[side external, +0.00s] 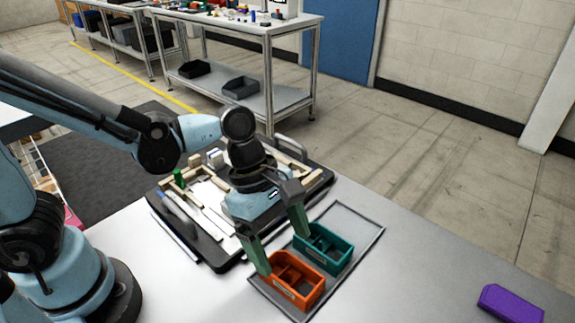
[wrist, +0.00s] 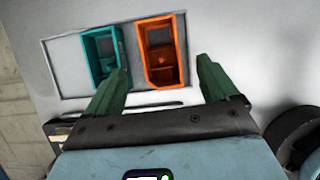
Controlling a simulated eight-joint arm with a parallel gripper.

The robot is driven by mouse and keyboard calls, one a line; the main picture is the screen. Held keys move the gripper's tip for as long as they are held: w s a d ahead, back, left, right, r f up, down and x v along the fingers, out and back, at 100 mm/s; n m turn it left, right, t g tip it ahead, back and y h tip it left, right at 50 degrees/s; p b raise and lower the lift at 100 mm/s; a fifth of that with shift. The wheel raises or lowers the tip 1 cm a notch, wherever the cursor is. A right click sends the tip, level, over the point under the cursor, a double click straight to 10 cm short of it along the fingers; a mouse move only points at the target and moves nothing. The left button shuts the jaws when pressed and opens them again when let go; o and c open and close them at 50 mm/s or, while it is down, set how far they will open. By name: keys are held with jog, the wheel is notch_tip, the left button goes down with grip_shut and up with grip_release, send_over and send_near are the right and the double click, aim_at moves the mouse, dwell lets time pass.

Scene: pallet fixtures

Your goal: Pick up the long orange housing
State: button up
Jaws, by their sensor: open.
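The long orange housing (side external: 312,296) is an open box with inner walls. It lies in a shallow outlined tray (side external: 367,238) on the table, in front of a teal housing (side external: 341,262). My gripper (side external: 283,252) is open, its green fingers spread above the tray's left side. In the side view one finger overlaps the orange housing's left end and the other the teal housing; contact cannot be told. In the wrist view the orange housing (wrist: 148,67) lies ahead of and between the fingers (wrist: 164,80), with the teal housing (wrist: 90,62) left of it. Nothing is between the fingers.
A black-framed pallet (side external: 218,267) with wooden fixtures and a green cylinder (side external: 179,177) lies behind my gripper. A purple block (side external: 510,303) sits at the far right. The table between the tray and the purple block is clear. Shelved benches stand at the back.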

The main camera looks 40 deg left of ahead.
aim_at(298, 287)
jog(key=shift+x, duration=2.6)
jog(key=c, duration=1.2)
